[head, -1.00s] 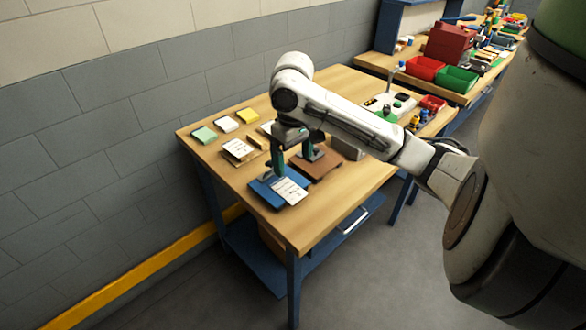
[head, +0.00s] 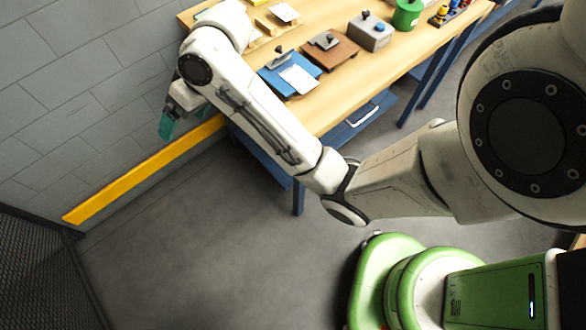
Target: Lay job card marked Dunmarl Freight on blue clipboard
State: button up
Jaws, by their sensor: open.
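A blue clipboard (head: 275,79) lies on the wooden table in the head view, with a dark clip at its upper end. A white card (head: 299,79) with faint writing lies on it, askew and reaching the clipboard's right edge. The writing is too small to read. A brown clipboard (head: 334,56) lies just right of it. My gripper (head: 168,128) has teal fingers and hangs off the table's left side, in front of the wall, apart from the clipboard. It holds nothing that I can see. My arm hides part of the table's left end.
Another white card (head: 285,12) lies on a wooden holder at the back. A grey box (head: 370,32) and a green pot (head: 407,13) stand right of the clipboards. The grey wall and its yellow strip (head: 150,172) are close to my gripper. The floor in front is clear.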

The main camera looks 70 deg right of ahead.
jog(key=s+a+f+g, duration=0.3)
jog(key=s+a+f, duration=0.4)
jog(key=s+f, duration=0.5)
jog(key=s+d+f+n+g+h, duration=0.2)
jog(key=s+d+f+h, duration=0.1)
jog(key=s, duration=0.8)
jog(key=shift+s+d+f, duration=0.35)
jog(key=shift+d+f, duration=0.25)
jog(key=shift+f, duration=0.1)
